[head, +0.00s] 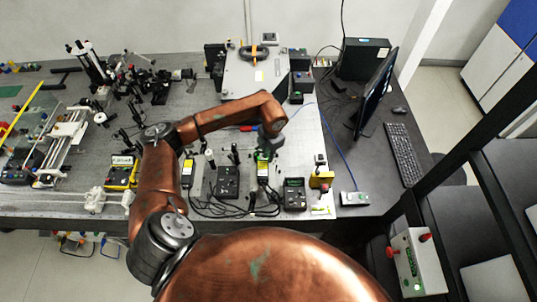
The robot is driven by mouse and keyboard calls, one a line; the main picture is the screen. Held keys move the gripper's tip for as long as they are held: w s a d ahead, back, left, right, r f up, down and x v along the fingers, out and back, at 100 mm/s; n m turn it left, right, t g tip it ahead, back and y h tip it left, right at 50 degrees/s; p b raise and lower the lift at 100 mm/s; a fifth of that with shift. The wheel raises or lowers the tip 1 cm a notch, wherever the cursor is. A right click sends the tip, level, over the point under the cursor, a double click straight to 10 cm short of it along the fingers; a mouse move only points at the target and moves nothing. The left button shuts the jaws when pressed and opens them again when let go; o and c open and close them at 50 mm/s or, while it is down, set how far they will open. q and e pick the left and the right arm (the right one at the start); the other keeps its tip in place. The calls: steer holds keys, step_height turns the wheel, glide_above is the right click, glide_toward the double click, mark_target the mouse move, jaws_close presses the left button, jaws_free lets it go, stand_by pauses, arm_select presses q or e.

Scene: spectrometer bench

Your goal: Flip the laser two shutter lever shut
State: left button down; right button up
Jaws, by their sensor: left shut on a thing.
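My left gripper (265,154) reaches down over the front of the bench. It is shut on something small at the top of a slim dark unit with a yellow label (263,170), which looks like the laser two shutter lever. The lever is hidden by the gripper and too small to make out, so its position cannot be told. A similar unit with a yellow label (187,170) stands further left, beside my arm. My right gripper is not in view.
Black control boxes (228,182) and (294,194) stand close on either side, with loose black cables in front. A large grey instrument box (256,76) is behind. A monitor (376,92) and keyboard (404,154) are at right. Optical mounts crowd the left.

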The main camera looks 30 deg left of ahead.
arm_select(q)
steer(key=shift+a+f+b, duration=0.15)
steer(key=shift+b, duration=0.3)
steer(key=shift+s+a+f+t+h+b, duration=0.1)
steer(key=shift+s+a+t+h+b, duration=0.25)
steer(key=shift+b, duration=0.8)
steer(key=shift+t+h+b, duration=0.35)
steer(key=shift+h+b, duration=0.3)
steer(key=shift+r, duration=0.25)
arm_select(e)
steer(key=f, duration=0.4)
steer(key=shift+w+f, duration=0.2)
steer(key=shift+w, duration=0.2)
arm_select(q)
steer(key=c, duration=2)
jaws_free()
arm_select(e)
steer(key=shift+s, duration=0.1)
